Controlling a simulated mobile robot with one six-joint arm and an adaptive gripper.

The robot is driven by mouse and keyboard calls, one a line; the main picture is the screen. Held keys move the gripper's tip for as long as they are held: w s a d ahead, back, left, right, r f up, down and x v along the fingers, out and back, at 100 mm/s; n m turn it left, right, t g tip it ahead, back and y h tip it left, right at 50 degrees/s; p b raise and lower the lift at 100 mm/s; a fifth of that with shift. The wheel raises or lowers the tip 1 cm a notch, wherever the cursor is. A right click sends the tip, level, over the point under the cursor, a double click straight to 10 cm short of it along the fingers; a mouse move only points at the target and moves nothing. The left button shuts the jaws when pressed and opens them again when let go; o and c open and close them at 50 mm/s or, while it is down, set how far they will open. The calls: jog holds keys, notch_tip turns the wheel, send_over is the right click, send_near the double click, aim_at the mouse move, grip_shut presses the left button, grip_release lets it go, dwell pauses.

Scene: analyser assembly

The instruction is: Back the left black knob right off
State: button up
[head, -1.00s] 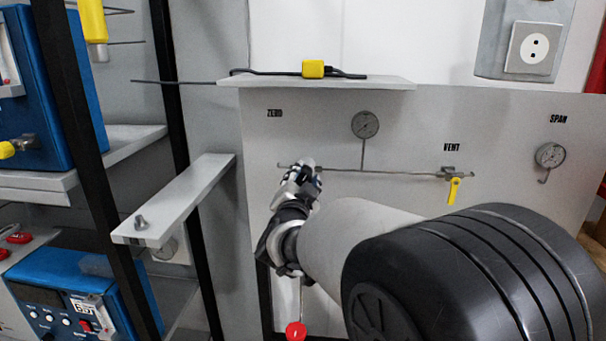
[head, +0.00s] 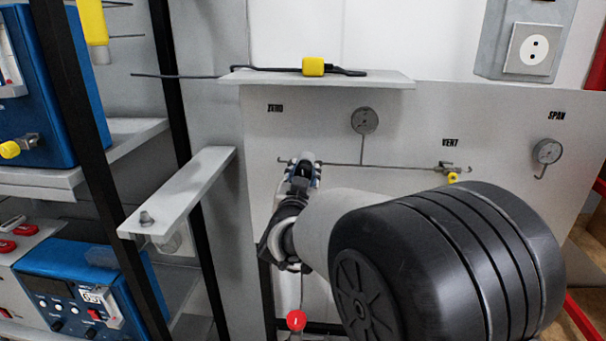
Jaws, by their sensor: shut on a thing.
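My gripper (head: 304,169) is in front of the grey panel (head: 420,115), below the ZERO label, at the left part of the thin horizontal tube (head: 345,164). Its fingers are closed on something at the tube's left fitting. The left black knob is at that spot but is hidden by the fingers, so its thread and how far out it sits cannot be seen. My wrist and forearm come in from the lower right.
A gauge (head: 364,120) and the VENT valve (head: 449,168) are right of my gripper. A shelf (head: 330,78) with a black rod juts out above. A bracket arm (head: 185,190) sticks out at left. A red knob (head: 296,320) is below.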

jog(key=o, duration=1.1)
jog(key=shift+c, duration=0.2)
jog(key=s, duration=1.2)
jog(key=shift+a, duration=0.2)
jog(key=s+d+f+g+b, duration=0.2)
jog(key=s+d+f+g, duration=0.2)
jog(key=s, duration=0.6)
jog(key=s+d+f+n+g+b, duration=0.1)
jog(key=s+d+f+g, duration=0.3)
jog(key=s+d, duration=0.5)
jog(key=s+d+f+n+g+b, duration=0.1)
jog(key=s+d+f+g+b, duration=0.2)
jog(key=s, duration=0.9)
jog(key=d+f+g, duration=0.2)
jog(key=d+f, duration=0.2)
jog(key=f, duration=0.1)
jog(key=shift+s+y+b, duration=0.25)
jog(key=shift+y+b, duration=0.05)
